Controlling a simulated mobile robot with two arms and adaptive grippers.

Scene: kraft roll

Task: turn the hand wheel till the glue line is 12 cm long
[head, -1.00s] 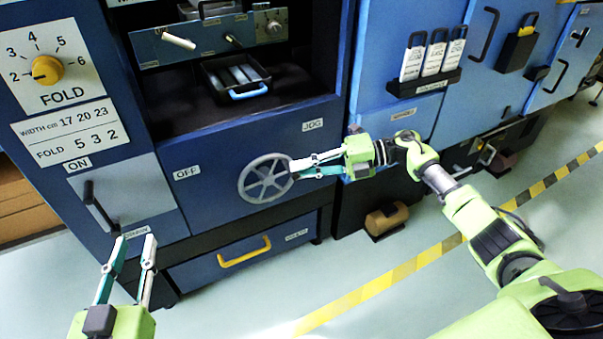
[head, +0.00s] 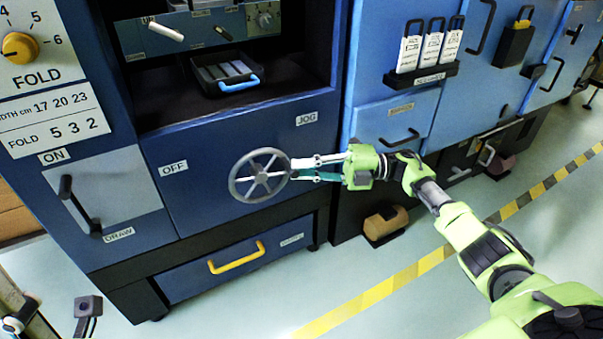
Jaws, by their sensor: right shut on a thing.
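The grey spoked hand wheel (head: 260,177) is on the dark blue machine front, below and left of the JOG label. My right gripper (head: 295,169) reaches in from the right and is shut on the right side of the wheel's rim. Its fingertips hide a little of the rim. I cannot make out a glue line in this view. What seems to be part of my left arm or gripper shows at the lower left edge; its fingers cannot be made out clearly.
A dark recess above the wheel holds a small tray (head: 226,74) with a blue handle. A yellow-handled drawer (head: 237,258) is below. A lever (head: 78,205) stands left, between ON and DRAW labels. A brown roll (head: 385,225) lies on the floor. Open floor is in front.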

